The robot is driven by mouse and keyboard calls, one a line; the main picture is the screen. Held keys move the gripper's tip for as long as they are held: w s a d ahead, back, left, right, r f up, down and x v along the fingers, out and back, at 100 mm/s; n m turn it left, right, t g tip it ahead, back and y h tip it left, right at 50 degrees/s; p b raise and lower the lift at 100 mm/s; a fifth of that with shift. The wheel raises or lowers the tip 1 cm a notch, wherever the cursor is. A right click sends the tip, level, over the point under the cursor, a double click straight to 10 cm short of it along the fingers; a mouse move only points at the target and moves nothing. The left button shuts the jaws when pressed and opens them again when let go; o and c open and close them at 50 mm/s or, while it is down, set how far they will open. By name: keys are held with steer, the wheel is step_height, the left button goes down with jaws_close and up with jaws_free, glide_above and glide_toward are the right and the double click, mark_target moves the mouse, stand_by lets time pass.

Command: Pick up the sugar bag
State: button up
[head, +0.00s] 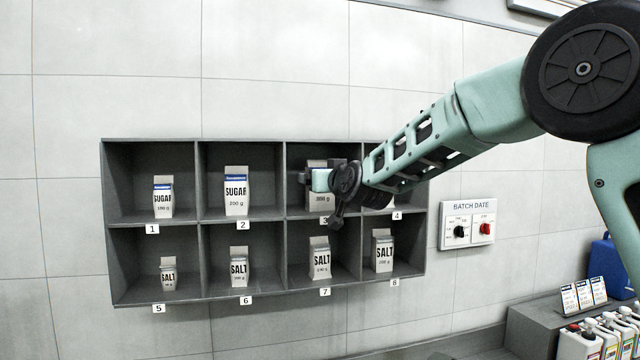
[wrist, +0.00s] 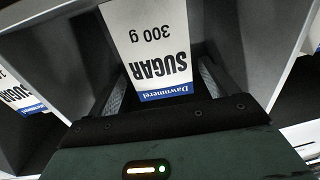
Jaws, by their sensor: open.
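The shelf's upper row holds sugar bags: a 100 g bag (head: 163,200) in compartment 1, a 200 g bag (head: 236,196) in compartment 2 and a 300 g bag (head: 320,202) in compartment 3. My gripper (head: 312,180) is at compartment 3 and partly covers the 300 g bag. In the wrist view the 300 g sugar bag (wrist: 150,50) appears upside down, with its blue band nearest my gripper. The fingers are open, one on each side of the bag; whether they touch it I cannot tell. The compartment 4 bag is mostly hidden by my arm.
The grey shelf (head: 200,222) has thin dividers close around my gripper. Salt bags of several sizes stand in the lower row, one (head: 320,258) under compartment 3. A batch date panel (head: 467,222) is on the wall to the right. Bottles (head: 580,342) stand at the lower right.

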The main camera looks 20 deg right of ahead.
steer(key=w, duration=0.1)
steer(key=w+p, duration=0.2)
steer(key=shift+w+a+r, duration=0.15)
steer(key=shift+a+r, duration=0.15)
steer(key=shift+w+f, duration=0.15)
steer(key=shift+w, duration=0.15)
steer(key=c, duration=1.3)
steer(key=shift+r, duration=0.2)
steer(key=shift+o, duration=0.2)
steer(key=shift+a+r+b, duration=0.1)
steer(key=shift+r+b, duration=0.45)
steer(key=shift+b, duration=0.05)
steer(key=s+d+b, duration=0.1)
steer(key=s+b, duration=0.6)
steer(key=s, duration=1.1)
steer(key=shift+d, duration=0.35)
